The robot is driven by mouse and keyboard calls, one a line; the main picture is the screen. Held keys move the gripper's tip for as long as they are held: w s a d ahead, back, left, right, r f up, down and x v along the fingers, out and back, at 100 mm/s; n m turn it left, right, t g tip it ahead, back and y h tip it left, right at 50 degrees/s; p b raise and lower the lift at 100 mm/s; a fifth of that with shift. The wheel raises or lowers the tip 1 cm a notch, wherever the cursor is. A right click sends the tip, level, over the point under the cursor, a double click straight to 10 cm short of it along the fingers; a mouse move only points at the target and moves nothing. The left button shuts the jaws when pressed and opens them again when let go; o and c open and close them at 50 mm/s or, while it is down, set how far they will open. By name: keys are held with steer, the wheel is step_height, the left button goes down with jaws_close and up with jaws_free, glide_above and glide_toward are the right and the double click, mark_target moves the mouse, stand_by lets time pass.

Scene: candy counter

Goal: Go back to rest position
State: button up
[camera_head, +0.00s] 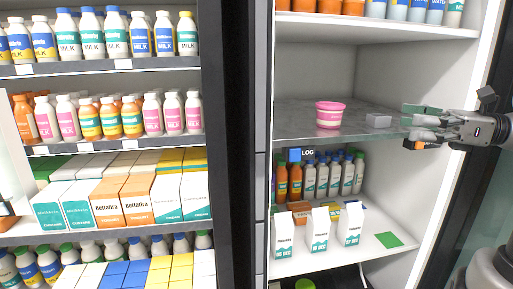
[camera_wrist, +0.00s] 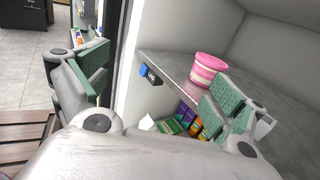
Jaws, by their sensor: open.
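My gripper (camera_head: 412,122) is at the right of the head view, in front of the open right cabinet at the height of its middle shelf (camera_head: 295,128). Its green-padded fingers are apart and hold nothing. In the wrist view my gripper (camera_wrist: 150,100) shows one finger at left and one at right, spread wide. A pink striped tub (camera_head: 330,115) stands upright on that shelf, left of the gripper and apart from it. The tub (camera_wrist: 208,70) also shows in the wrist view, beyond the right finger. A small grey block (camera_head: 378,120) lies on the shelf between tub and gripper.
Below the middle shelf are several bottles (camera_head: 308,180) and white cartons (camera_head: 318,232). A green card (camera_head: 389,240) lies on the lower shelf. A blue tag (camera_head: 294,154) sits on the shelf edge. The left cabinet holds rows of milk bottles (camera_head: 165,35). The cabinet's right wall (camera_head: 448,75) is close to my gripper.

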steer(key=s+d+f+n+g+h, duration=0.3)
steer(key=s+f+n+h, duration=0.3)
steer(key=f+n, duration=0.15)
steer(key=s+d+f+n+g+h, duration=0.3)
steer(key=s+f+n+h, duration=0.35)
steer(key=f, duration=0.25)
steer(key=r+n+t+h, duration=0.1)
steer(key=n, duration=0.2)
steer(key=a+r+n+t+h, duration=0.1)
steer(key=r+n, duration=0.1)
steer(key=a+r+n+t+h, duration=0.1)
steer(key=r+n+h, duration=0.1)
steer(key=n, duration=0.1)
steer(key=shift+w+a+n, duration=0.2)
steer(key=shift+a+n, duration=0.05)
steer(key=shift+n, duration=0.05)
